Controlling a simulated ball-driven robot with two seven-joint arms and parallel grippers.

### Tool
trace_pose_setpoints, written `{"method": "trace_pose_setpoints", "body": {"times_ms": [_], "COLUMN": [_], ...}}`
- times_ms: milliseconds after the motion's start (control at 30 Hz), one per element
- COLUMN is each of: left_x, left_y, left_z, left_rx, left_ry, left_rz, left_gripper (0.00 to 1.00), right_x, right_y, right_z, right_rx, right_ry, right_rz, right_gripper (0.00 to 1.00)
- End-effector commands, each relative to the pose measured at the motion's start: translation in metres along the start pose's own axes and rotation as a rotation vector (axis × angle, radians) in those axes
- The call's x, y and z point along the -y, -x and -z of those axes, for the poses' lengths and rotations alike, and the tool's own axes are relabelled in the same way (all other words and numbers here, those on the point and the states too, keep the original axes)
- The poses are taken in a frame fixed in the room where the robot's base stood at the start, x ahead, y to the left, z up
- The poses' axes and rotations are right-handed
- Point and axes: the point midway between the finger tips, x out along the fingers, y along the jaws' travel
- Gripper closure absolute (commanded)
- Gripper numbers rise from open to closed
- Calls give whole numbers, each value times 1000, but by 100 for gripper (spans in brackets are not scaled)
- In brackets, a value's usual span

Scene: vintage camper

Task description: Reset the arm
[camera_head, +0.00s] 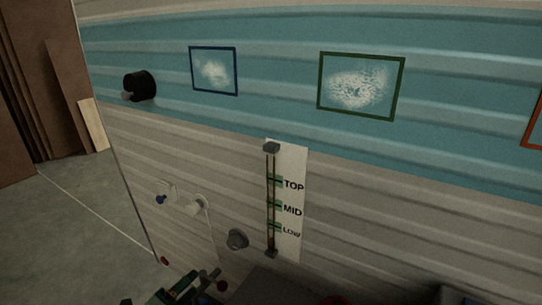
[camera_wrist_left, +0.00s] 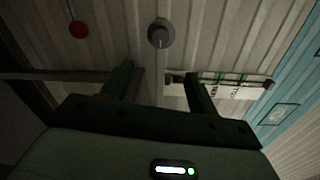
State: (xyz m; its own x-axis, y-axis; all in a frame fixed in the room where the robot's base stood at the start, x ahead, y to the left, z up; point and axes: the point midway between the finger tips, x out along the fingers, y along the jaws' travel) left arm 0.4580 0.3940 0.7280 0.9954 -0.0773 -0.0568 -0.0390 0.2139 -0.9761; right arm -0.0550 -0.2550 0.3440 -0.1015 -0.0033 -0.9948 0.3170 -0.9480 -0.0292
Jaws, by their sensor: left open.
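My left gripper (camera_head: 192,284) is low in the head view, at the bottom edge, in front of the camper wall. In the left wrist view its two dark green fingers (camera_wrist_left: 160,76) are apart, with nothing between them. A grey round knob (camera_head: 237,239) on the wall is up and to the right of the gripper in the head view. The same knob (camera_wrist_left: 161,33) shows beyond the fingertips in the wrist view, apart from them. My right gripper cannot be made out in either view.
The wall carries a vertical slider (camera_head: 270,200) beside a white label strip (camera_head: 291,222) reading TOP, MID and LOW. Brown boards (camera_head: 67,95) lean at left; the grey floor (camera_head: 75,215) there is clear.

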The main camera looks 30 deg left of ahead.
Motion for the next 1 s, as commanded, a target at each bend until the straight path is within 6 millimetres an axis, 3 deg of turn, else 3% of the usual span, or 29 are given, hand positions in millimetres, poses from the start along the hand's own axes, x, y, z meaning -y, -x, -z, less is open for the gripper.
{"method": "trace_pose_setpoints", "body": {"times_ms": [200, 267, 367, 500, 600, 700, 800, 900, 1000], "left_x": [-5, -31, -99, -195, -246, -279, -293, -293, -283], "left_y": [0, 6, 28, 95, 160, 233, 309, 374, 420], "left_z": [-5, -12, -5, 34, 74, 118, 160, 194, 219], "left_rx": [27, 80, 177, 357, 494, 633, 761, 851, 886], "left_ry": [84, 208, 455, 805, 989, 1119, 1196, 1220, 1215], "left_rz": [-19, -83, -239, -516, -715, -910, -1092, -1240, -1345], "left_gripper": [40, 40, 40, 40, 40, 40, 40, 40, 40], "right_x": [0, 0, 0, -1, -2, -4, -5, -6, -6], "right_y": [0, 0, 3, 19, 32, 47, 62, 76, 89], "right_z": [0, 0, 1, 7, 12, 17, 22, 26, 29], "right_rx": [0, 0, -3, -22, -36, -51, -66, -79, -90], "right_ry": [0, 0, 0, 1, 1, 1, 1, 1, 1], "right_rz": [0, 0, 0, -6, -10, -14, -18, -22, -25], "right_gripper": [64, 64, 64, 64, 64, 64, 64, 64, 64]}}
